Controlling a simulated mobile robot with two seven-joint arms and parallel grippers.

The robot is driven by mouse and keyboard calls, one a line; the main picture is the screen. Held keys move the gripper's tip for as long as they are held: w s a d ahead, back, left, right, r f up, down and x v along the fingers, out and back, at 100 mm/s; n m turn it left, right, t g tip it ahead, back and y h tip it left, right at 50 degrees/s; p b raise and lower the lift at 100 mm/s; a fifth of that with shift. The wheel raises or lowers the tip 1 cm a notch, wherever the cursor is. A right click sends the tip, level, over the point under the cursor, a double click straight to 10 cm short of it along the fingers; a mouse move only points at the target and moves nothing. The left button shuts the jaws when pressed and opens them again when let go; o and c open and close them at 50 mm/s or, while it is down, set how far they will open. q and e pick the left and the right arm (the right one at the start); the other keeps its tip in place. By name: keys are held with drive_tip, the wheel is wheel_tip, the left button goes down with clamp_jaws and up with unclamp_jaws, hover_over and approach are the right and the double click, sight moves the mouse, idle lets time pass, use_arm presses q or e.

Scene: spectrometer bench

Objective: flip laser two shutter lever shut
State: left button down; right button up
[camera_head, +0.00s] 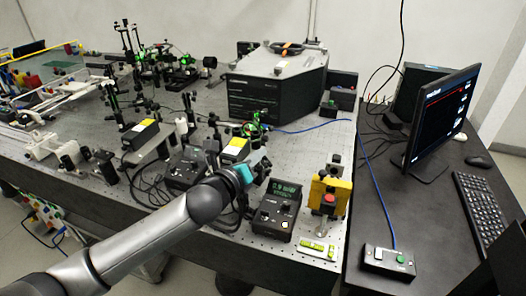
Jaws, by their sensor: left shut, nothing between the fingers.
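My left arm comes in from the lower left, and my left gripper (262,166) is at its end, shut and empty, over the front part of the optical table. Two black laser-like boxes with yellow tops stand on the table: one on the left (140,132) and one on the right (235,149). I cannot read which is laser two. My gripper is just in front of the right box and partly covers the area there. The shutter lever is too small to tell or hidden behind my wrist.
A black controller with a green display (281,209) stands right of my wrist, beside a yellow mount (329,196) with a red knob. A large black spectrometer housing (262,98) stands behind. A monitor (442,118) and keyboard (488,205) are on the side desk. Optics crowd the left.

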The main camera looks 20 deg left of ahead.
use_arm(q)
drive_tip(key=shift+x, duration=1.65)
use_arm(e)
drive_tip(key=shift+f, duration=0.2)
